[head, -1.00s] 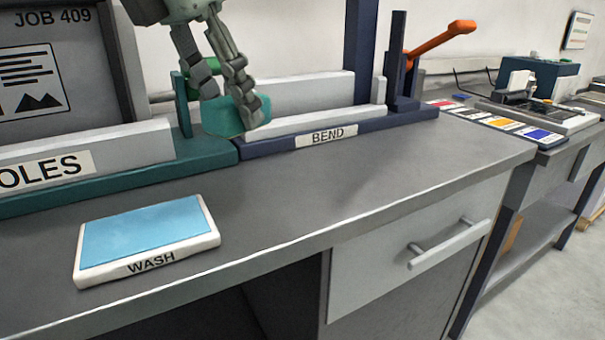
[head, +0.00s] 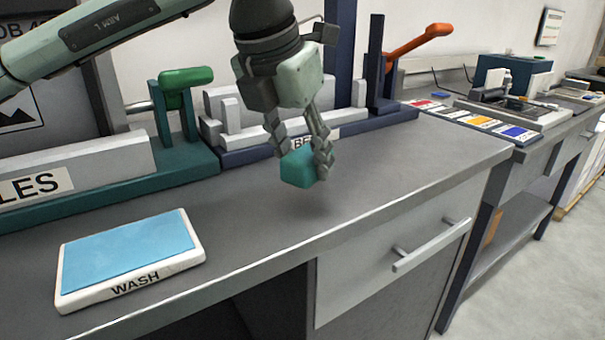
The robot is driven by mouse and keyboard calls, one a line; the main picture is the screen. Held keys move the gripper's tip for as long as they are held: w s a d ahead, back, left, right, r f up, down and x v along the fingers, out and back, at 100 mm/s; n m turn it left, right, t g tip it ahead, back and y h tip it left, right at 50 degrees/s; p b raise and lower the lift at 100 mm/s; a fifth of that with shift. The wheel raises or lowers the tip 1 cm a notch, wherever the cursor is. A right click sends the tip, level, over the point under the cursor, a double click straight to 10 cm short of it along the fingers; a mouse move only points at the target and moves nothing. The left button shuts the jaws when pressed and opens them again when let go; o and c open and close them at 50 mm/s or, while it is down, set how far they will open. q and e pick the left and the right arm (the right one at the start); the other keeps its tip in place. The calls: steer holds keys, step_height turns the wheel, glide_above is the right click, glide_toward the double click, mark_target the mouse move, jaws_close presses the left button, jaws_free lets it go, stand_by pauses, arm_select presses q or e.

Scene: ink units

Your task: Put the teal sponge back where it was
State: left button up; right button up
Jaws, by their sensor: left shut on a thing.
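The teal sponge (head: 297,168) is a small block held between the fingers of my left gripper (head: 299,152). It hangs above the grey bench top, in front of the BEND fixture, with a faint shadow below it. The fingers hide part of its top and right side. A white tray marked WASH (head: 190,260) with a light blue pad on top lies at the left front of the bench, to the left of the sponge and apart from it. My right gripper is not in view.
The navy BEND fixture (head: 235,158) with an orange lever (head: 420,38) stands behind the gripper. A teal fixture with a green handle (head: 187,76) is to its left. Bare bench top (head: 250,222) lies between tray and sponge. Colour swatches (head: 478,121) lie at right.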

mark_target(303, 179)
arm_select(q)
step_height(303, 179, down, 4)
steer(key=shift+a+r, duration=0.1)
steer(key=shift+r, duration=0.15)
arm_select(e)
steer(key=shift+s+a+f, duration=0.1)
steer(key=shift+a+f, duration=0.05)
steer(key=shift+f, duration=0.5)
arm_select(q)
steer(key=shift+f, duration=0.1)
steer(key=o, duration=1)
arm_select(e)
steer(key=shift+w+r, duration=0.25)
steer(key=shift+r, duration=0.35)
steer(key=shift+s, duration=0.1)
